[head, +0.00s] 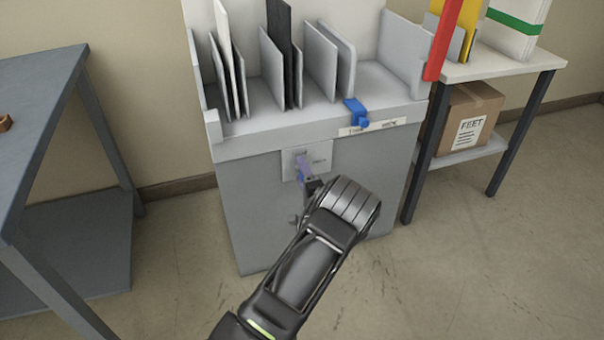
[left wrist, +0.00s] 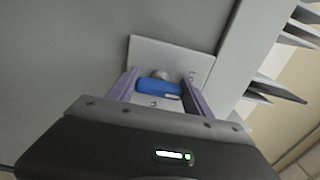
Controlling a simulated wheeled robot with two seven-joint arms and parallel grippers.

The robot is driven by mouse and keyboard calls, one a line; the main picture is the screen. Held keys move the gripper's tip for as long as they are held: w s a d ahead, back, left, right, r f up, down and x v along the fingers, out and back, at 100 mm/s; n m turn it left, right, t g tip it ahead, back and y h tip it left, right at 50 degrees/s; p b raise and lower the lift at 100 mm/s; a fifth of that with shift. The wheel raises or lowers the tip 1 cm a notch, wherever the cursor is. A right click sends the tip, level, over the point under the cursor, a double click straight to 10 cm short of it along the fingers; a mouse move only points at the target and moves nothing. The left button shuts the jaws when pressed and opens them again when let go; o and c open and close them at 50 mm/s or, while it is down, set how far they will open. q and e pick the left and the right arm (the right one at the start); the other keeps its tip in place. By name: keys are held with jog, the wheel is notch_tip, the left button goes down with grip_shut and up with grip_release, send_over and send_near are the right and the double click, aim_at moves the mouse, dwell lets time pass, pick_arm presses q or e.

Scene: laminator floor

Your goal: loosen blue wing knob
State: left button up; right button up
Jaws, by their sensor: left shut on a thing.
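The blue wing knob (left wrist: 160,87) sits on a light plate (left wrist: 200,65) on the front of the grey cabinet. In the left wrist view it lies between the purple fingers of my left gripper (left wrist: 160,95), which is shut on it. In the head view the left gripper (head: 303,172) reaches the same plate (head: 318,156), and its fingers and wrist mostly hide the knob. My right gripper is in neither view.
The grey cabinet (head: 240,205) holds upright panels in slots on top. A blue clamp-like part (head: 356,113) sits on its front edge by a label. A grey table (head: 40,95) stands left; a shelf table with a cardboard box (head: 468,118) stands right. Floor (head: 450,250) in front right is clear.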

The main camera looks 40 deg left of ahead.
pick_arm(q)
jog(key=shift+f, duration=0.1)
jog(key=o, duration=1.4)
jog(key=shift+c, duration=0.2)
jog(key=shift+d, duration=0.1)
jog(key=p+v, duration=0.1)
jog(key=v, duration=0.6)
jog(key=shift+s+d, duration=0.25)
jog(key=shift+d, duration=0.05)
